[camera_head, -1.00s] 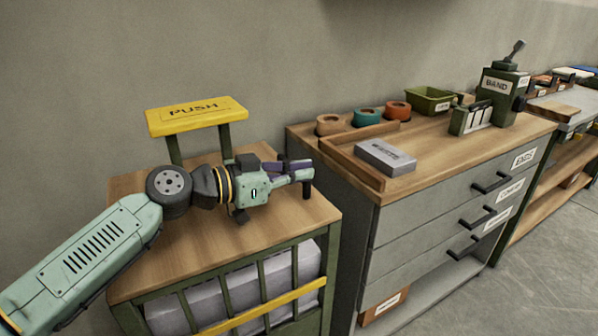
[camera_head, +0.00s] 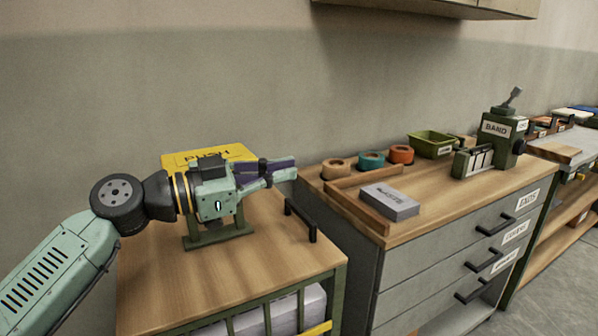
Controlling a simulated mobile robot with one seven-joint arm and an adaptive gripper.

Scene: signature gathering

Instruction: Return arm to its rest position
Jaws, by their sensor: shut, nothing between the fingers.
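My arm reaches in from the lower left in the head view. My gripper (camera_head: 288,170) points right, above the wooden top of a low cart (camera_head: 235,268). Its fingers are closed with nothing between them. The arm and gripper partly cover the yellow PUSH sign (camera_head: 180,160) on the cart, hiding part of its lettering. I cannot tell exactly how high the gripper is above the cart top.
A black handle (camera_head: 301,218) stands on the cart's right side. The drawer bench (camera_head: 440,215) to the right holds a grey box (camera_head: 390,202), several tape rolls (camera_head: 371,160), a green bin (camera_head: 431,144) and a BAND machine (camera_head: 497,130). A wall cabinet (camera_head: 440,8) hangs above.

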